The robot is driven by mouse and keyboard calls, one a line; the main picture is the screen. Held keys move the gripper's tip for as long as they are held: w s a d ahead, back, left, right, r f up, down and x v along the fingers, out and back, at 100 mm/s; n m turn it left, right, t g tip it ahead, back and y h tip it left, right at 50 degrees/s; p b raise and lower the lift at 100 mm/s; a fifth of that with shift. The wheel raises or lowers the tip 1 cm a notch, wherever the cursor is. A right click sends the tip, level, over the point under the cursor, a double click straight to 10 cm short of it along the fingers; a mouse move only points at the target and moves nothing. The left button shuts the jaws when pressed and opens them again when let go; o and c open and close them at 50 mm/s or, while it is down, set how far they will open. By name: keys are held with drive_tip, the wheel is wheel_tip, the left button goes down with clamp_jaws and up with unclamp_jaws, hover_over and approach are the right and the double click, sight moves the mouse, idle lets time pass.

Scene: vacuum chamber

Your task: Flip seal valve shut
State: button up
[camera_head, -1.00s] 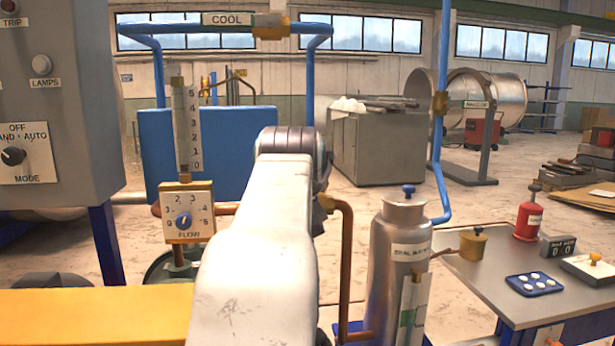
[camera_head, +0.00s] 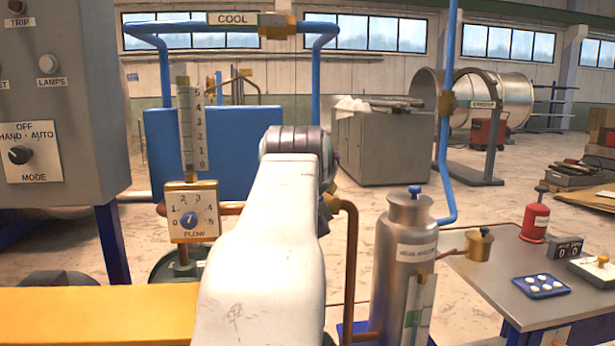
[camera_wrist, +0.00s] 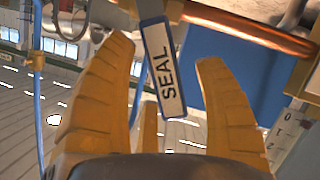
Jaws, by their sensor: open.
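In the wrist view a white, blue-edged tag reading SEAL (camera_wrist: 164,70) shows between the yellow fingers of my gripper (camera_wrist: 165,52). The fingers are spread apart, with space on both sides of the tag; I see no grip on it. A pale grey part (camera_wrist: 150,8) at the top edge, just above the tag, may belong to the seal valve; its full shape is cut off. A copper pipe (camera_wrist: 250,32) runs beyond the right finger. In the head view my own arm hides the gripper and the seal valve.
A metal seal-water tank (camera_head: 405,262) with a blue top knob stands right of my arm. A copper pipe (camera_head: 350,265) rises close beside the arm. The flow gauge (camera_head: 192,213) is at left. A grey bench (camera_head: 500,290) carries small items at right.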

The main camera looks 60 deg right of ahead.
drive_tip(key=v, duration=1.1)
drive_tip(key=shift+a, duration=0.3)
drive_tip(key=shift+o, duration=0.3)
drive_tip(key=shift+s+r, duration=0.15)
